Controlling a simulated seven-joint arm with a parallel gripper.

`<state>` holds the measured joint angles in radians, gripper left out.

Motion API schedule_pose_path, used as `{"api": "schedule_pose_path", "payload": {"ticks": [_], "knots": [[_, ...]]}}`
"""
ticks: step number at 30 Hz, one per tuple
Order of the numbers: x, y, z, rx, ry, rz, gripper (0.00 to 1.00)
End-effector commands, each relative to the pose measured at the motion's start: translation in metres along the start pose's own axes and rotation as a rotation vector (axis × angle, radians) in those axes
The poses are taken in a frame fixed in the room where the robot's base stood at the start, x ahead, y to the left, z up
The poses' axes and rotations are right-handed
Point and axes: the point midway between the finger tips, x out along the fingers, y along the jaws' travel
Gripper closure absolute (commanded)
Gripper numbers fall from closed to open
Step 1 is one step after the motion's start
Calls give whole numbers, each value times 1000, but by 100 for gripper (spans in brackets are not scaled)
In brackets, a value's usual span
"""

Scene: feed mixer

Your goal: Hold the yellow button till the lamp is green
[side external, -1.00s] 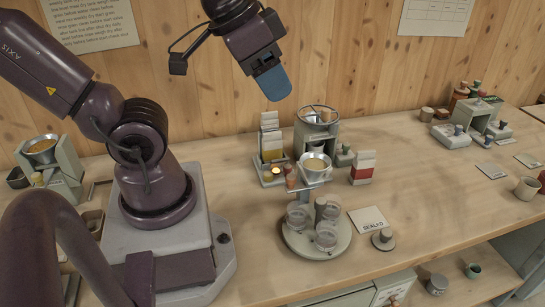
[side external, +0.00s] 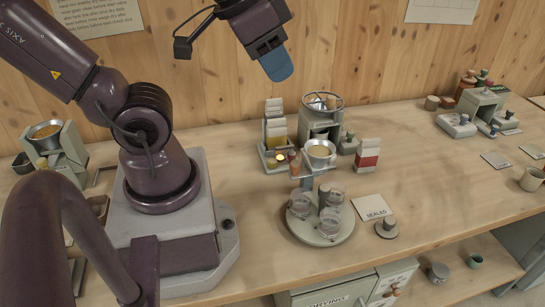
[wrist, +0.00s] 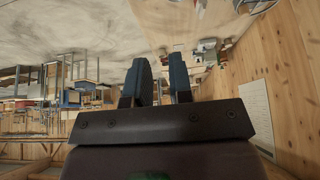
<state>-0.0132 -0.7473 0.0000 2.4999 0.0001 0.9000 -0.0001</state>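A small glowing yellow round piece (side external: 280,158) sits at the front of the mixer station, beside a reddish-brown peg. I cannot tell whether it is the yellow button or the lamp. No green light shows there. My gripper (side external: 277,66) hangs high above and behind the station, in front of the wooden wall, touching nothing. In the wrist view its two blue-grey fingers (wrist: 162,82) stand apart with an empty gap. The button is not recognisable in the wrist view.
A metal funnel (side external: 319,151) stands above a round turntable (side external: 316,238) with several clear jars. A red-and-white box (side external: 367,155), a "SEALED" card (side external: 372,214) and a grey knob (side external: 386,227) lie to the right.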

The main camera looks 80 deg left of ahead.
Motion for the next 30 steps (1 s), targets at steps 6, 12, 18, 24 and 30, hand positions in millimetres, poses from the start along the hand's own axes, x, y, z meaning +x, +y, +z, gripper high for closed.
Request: {"api": "schedule_pose_path", "payload": {"ticks": [6, 12, 18, 24, 30], "knots": [[28, -28, 4, -124, -147, -53, 100], [68, -70, 9, -239, -312, -90, 100], [109, -115, 23, -279, -442, -82, 100], [150, -157, 45, -250, -529, -38, 100], [178, -182, 48, -93, -520, -1, 100]]}}
